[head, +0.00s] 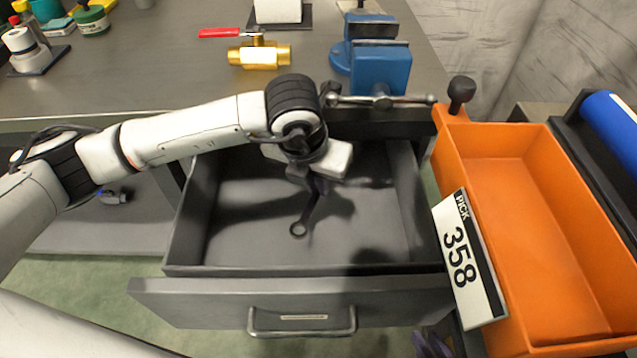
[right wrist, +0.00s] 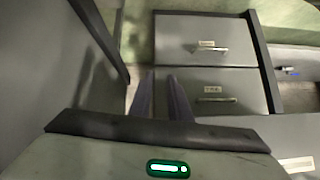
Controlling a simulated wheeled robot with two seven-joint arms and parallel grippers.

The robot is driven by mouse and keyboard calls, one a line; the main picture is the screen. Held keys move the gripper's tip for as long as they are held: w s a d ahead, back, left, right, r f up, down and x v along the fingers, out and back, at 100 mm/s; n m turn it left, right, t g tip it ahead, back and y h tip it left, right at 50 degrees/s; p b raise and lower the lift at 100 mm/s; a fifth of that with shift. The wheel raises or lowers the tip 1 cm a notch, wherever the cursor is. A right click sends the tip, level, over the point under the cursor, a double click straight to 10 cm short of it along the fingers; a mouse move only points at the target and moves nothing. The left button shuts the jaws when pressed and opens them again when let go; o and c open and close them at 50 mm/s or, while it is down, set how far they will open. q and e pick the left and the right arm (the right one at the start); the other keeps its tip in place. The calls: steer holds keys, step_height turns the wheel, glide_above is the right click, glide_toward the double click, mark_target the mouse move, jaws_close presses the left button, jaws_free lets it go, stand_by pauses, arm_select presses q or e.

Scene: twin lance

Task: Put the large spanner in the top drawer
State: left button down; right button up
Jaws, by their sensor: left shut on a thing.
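The top drawer (head: 390,235) is pulled open in the head view, with its handle facing the bottom of the picture. My left gripper (head: 317,184) is over the inside of the drawer, pointing down, shut on the large dark spanner (head: 299,229). The spanner's ring end shows below the fingers, towards the drawer front; its other end is hidden by the gripper. I cannot tell whether it touches the drawer floor. My right gripper (right wrist: 162,97) is low, beyond the drawer's right front corner, with a narrow empty gap between its fingers.
An orange bin (head: 540,220) with a "PICK 358" label stands right of the drawer, beside a blue roll (head: 612,125). A blue vise (head: 378,62) and a brass valve (head: 260,55) with a red handle are on the bench. Closed drawers (right wrist: 208,40) show in the right wrist view.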

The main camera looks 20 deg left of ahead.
arm_select(q)
steer(key=shift+w+d+f, duration=0.15)
arm_select(e)
steer(key=shift+w+r, duration=0.1)
steer(key=shift+r, duration=0.1)
arm_select(q)
steer(key=shift+f+b, duration=0.4)
steer(key=shift+f, duration=0.25)
arm_select(e)
steer(key=shift+w+f, duration=0.1)
steer(key=shift+f, duration=0.35)
arm_select(q)
steer(key=shift+b, duration=0.35)
arm_select(e)
steer(key=shift+a, duration=0.1)
arm_select(q)
steer(key=c, duration=1.8)
jaws_free()
steer(key=shift+f, duration=0.1)
arm_select(e)
steer(key=shift+r, duration=0.1)
arm_select(q)
steer(key=shift+o, duration=0.2)
steer(key=shift+s, duration=0.2)
